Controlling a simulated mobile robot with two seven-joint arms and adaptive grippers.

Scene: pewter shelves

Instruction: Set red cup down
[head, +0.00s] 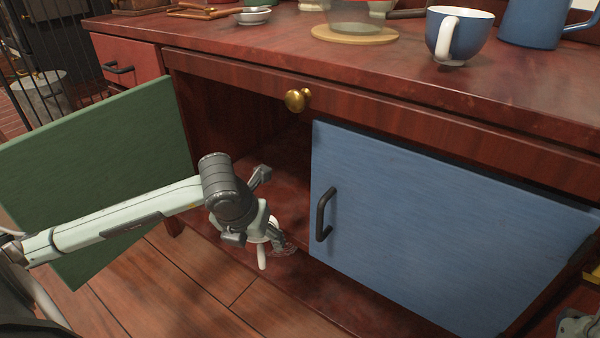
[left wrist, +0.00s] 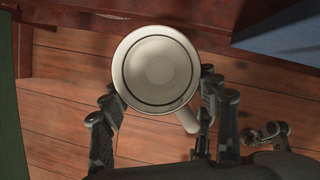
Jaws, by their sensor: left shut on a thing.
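My left gripper (head: 258,212) is shut on a cup at the front of the open cabinet compartment. In the left wrist view the cup (left wrist: 157,70) shows from above, with a pale cream rim and inside and a pale handle pointing down-right between the fingers (left wrist: 160,120). Its outer wall is hidden, so I cannot tell its outside colour. In the head view its white handle (head: 262,257) shows below the fingers. I cannot tell whether the cup touches the cabinet bottom. A piece of my right arm shows at the lower right corner; its jaws cannot be made out.
The green door (head: 100,165) stands open at left. The blue door (head: 440,225) with a black handle covers the right side. The compartment (head: 270,150) between them looks empty. A blue cup (head: 476,42) and a round wooden board (head: 354,36) stand on the countertop (head: 230,45).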

